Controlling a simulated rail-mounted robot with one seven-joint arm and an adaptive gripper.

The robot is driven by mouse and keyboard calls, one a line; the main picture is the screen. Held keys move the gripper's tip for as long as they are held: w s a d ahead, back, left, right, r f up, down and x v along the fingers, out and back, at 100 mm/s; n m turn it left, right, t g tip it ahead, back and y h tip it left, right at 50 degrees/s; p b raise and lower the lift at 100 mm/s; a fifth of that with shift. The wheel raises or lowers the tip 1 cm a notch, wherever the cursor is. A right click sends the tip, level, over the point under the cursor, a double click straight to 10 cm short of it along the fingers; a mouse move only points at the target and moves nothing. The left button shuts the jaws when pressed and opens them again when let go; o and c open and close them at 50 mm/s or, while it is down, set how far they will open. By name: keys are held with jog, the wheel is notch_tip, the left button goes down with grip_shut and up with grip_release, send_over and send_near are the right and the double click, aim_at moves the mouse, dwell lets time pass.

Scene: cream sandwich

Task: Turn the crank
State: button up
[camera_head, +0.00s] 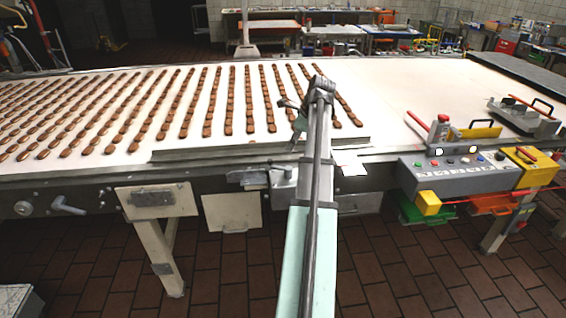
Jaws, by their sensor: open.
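A grey bent crank-like handle (68,205) sticks out from the conveyor's side at the far left, beside a round grey knob (23,208). A red-handled lever (416,121) also rises by the control box at the right. I cannot tell for certain which one is the crank. My gripper (293,112) is at the far end of my arm, above the conveyor's front part, and partly hidden by the arm. It is open and seems empty. It is well apart from both handles.
The white conveyor (400,90) carries rows of brown biscuits (187,108) on its left half; its right half is mostly bare. A grey control box (460,172) with buttons and yellow ends stands at the front right. Metal brackets (525,119) lie behind it. Tiled floor is open in front.

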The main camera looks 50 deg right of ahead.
aim_at(280, 167)
jog(key=p+x, duration=0.1)
jog(key=x, duration=1)
jog(key=shift+p, duration=0.3)
grip_shut()
